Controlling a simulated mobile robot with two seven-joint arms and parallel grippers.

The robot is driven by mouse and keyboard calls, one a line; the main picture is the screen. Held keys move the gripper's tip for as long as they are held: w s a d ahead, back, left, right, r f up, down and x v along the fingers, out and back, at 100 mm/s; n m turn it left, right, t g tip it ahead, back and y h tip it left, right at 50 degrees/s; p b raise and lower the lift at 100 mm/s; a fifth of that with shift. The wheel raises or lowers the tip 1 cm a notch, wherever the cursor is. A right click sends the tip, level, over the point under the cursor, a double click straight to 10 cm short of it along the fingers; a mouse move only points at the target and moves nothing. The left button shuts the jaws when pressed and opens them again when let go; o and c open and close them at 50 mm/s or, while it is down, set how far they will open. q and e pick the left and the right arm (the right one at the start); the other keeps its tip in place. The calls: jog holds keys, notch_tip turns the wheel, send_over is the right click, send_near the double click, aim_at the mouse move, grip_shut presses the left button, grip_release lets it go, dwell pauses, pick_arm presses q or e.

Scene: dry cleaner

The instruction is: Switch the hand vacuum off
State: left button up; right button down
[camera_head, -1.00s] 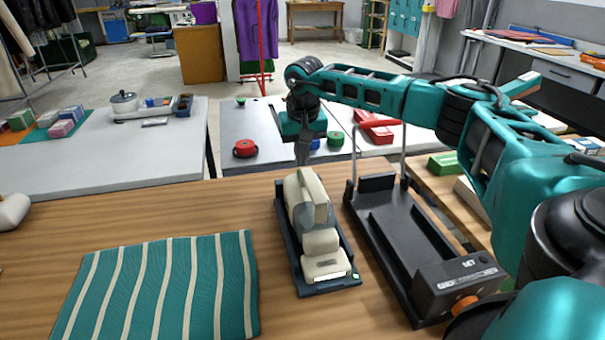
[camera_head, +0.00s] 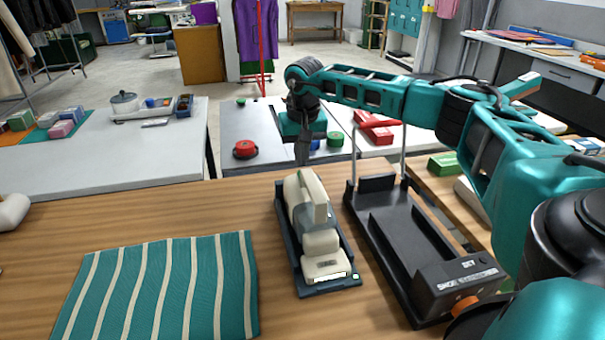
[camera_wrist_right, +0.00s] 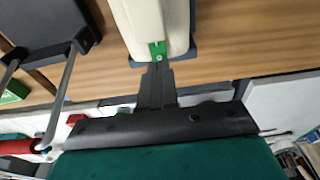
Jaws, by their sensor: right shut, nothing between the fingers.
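The cream hand vacuum (camera_head: 313,196) lies in a dark cradle (camera_head: 289,252) on the wooden table. A small green spot (camera_head: 355,276) shows at the cradle's near right corner. My right gripper (camera_head: 302,160) points down at the far end of the vacuum, its fingers shut and empty. In the right wrist view the shut fingertips (camera_wrist_right: 157,66) are right at a small green part (camera_wrist_right: 157,47) on the end of the vacuum's cream body (camera_wrist_right: 155,18). I cannot tell whether they touch it.
A black machine with a metal frame (camera_head: 400,230) stands close to the right of the vacuum. A teal striped cloth (camera_head: 160,290) lies at the left. The wood between cloth and cradle is clear. Grey tables (camera_head: 100,165) stand beyond.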

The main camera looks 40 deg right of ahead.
jog(key=shift+f, duration=0.35)
dwell(0.7)
jog(key=shift+f+b, duration=0.45)
jog(key=shift+f, duration=0.2)
jog(key=shift+s+r, duration=0.1)
jog(key=shift+r, duration=0.05)
notch_tip(320, 180, up, 5)
jog(key=p, duration=0.4)
jog(key=shift+p, duration=0.35)
jog(key=shift+r+p, duration=0.7)
jog(key=shift+r, duration=0.25)
jog(key=shift+f, duration=0.1)
